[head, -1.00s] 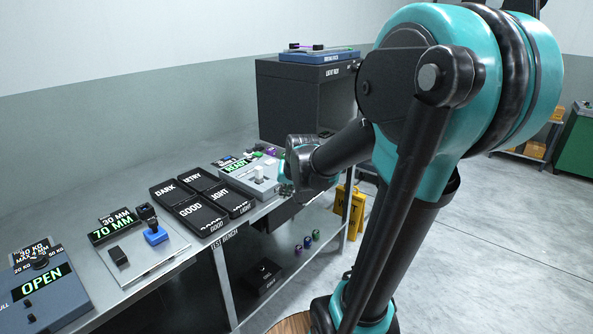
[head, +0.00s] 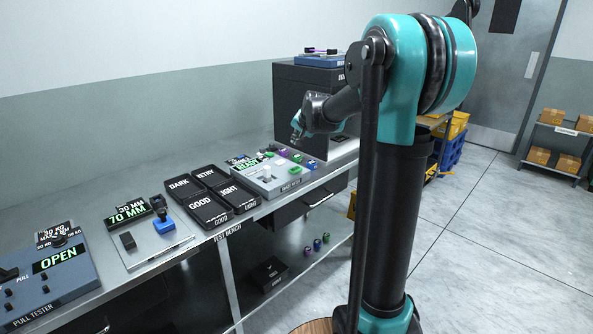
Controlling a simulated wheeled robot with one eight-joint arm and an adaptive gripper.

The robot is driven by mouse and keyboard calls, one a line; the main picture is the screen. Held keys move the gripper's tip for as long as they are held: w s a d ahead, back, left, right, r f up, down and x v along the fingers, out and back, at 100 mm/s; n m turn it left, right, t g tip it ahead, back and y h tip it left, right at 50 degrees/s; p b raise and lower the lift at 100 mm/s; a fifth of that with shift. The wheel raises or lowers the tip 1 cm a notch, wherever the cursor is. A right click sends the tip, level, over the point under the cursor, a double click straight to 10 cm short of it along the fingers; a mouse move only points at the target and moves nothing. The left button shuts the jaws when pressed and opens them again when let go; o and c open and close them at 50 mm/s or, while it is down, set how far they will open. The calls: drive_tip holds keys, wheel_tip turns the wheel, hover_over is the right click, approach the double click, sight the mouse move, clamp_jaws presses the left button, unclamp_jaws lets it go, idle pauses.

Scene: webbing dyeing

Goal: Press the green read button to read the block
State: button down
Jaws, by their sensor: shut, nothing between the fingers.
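The grey reader device (head: 285,184) stands on the bench with its display (head: 247,164) showing green READY text. A pale upright block (head: 264,171) sits on top of it. I cannot clearly pick out the green read button at this size. My gripper (head: 295,138) is above the back right part of the device, pointing down, shut and empty. It appears apart from the device. Small purple (head: 283,154), green (head: 297,158) and blue (head: 311,164) pieces are below and beside it.
Black labelled trays (head: 208,205) lie left of the device. A thickness gauge (head: 150,238) and a pull tester showing OPEN (head: 52,290) stand farther left. A black cabinet (head: 300,95) stands behind my gripper. Open floor lies to the right.

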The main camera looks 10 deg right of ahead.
sight(296, 169)
drive_tip(key=shift+f, duration=4.4)
drive_tip(key=shift+f, duration=0.1)
drive_tip(key=shift+f, duration=0.3)
drive_tip(key=shift+f, duration=0.45)
drive_tip(key=shift+r, duration=0.85)
drive_tip(key=shift+r, duration=2.55)
